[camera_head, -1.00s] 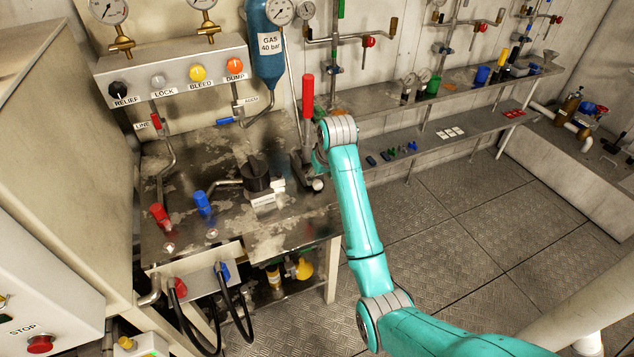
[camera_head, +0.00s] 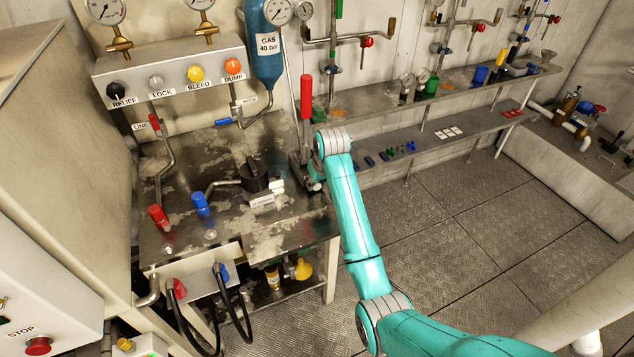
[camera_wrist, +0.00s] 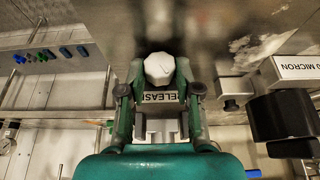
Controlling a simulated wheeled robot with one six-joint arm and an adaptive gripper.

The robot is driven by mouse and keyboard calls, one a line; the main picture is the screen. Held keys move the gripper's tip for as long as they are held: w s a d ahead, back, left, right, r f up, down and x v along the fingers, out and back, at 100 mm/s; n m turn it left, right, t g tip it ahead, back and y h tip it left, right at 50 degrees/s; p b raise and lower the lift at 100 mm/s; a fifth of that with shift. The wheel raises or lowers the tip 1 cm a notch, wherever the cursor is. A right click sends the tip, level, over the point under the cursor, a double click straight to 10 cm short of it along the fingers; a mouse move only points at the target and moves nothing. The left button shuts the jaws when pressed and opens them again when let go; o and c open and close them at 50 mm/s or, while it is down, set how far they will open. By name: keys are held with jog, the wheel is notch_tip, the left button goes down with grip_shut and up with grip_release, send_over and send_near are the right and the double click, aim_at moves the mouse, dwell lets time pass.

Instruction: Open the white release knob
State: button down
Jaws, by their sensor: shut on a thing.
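The white release knob (camera_wrist: 159,68) is a faceted white cap in the middle of the wrist view. A label reading in part "RELEAS" (camera_wrist: 161,97) sits just below it there. My gripper (camera_wrist: 160,74) is shut on the knob, with one green finger on each side of it. In the head view, my wrist and gripper are low over the right end of the metal bench (camera_head: 285,240), near the red-handled lever (camera_head: 306,97). The knob cannot be made out in the head view.
A black round-topped housing (camera_head: 254,175) stands left of my gripper on the bench; it also shows at right in the wrist view (camera_wrist: 283,117). Red (camera_head: 158,215) and blue (camera_head: 201,204) fittings stand farther left. A wall shelf (camera_head: 465,130) holds small parts. The floor at right is clear.

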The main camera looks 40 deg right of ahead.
jog(key=shift+a, duration=0.1)
jog(key=shift+w+a+h, duration=0.1)
jog(key=shift+a+h, duration=0.1)
jog(key=shift+h, duration=0.6)
jog(key=shift+f+n+g+h, duration=0.1)
jog(key=shift+n+g+h, duration=0.4)
jog(key=shift+h, duration=0.8)
jog(key=c, duration=0.8)
grip_release()
jog(key=shift+a, duration=0.1)
jog(key=v, duration=1.2)
